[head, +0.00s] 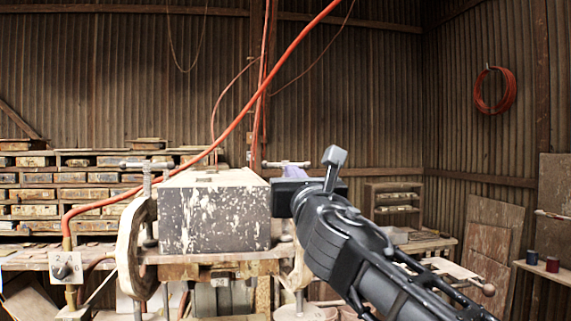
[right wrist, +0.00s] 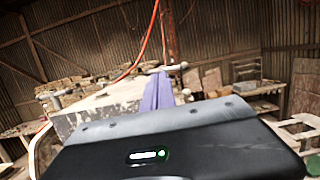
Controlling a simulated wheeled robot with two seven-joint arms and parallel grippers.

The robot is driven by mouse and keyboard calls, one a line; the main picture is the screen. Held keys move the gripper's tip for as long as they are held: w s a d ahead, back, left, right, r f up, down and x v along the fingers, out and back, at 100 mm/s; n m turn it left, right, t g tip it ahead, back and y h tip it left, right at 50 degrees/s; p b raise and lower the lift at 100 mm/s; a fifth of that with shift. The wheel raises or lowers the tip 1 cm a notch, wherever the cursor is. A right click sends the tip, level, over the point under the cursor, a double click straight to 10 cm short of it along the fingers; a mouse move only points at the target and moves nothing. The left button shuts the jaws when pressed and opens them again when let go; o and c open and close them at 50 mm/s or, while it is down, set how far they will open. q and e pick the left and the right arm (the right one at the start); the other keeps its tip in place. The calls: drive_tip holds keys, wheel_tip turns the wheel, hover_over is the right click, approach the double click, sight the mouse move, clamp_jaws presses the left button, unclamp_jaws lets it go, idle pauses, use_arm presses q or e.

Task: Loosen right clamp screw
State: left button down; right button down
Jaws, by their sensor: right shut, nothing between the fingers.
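The right clamp screw (head: 288,164) has a pale crossbar handle above the right end of the press block (head: 215,212). In the right wrist view the screw's crossbar (right wrist: 166,68) shows just beyond my fingertips. My right gripper (head: 295,171) is at the block's right end, close to the screw, with its purple fingers partly hidden behind its dark body. In the right wrist view the purple fingers (right wrist: 158,88) are together and hold nothing. I cannot tell whether they touch the screw. The right clamp's frame is largely hidden by my arm. My left gripper is not in view.
The left clamp (head: 134,245) with its own crossbar screw (head: 146,165) stands at the block's left end. An orange hose (head: 230,128) runs down across the left side. A switch box (head: 66,267) is at the left. A side table (head: 425,243) stands behind my right arm.

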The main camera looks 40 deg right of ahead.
drive_tip(key=v, duration=0.2)
drive_tip(key=r+v, duration=0.1)
drive_tip(key=v, duration=0.1)
drive_tip(key=shift+s+a+p, duration=0.1)
drive_tip(key=shift+s+p, duration=0.15)
drive_tip(key=shift+p, duration=0.05)
drive_tip(key=shift+a, duration=0.1)
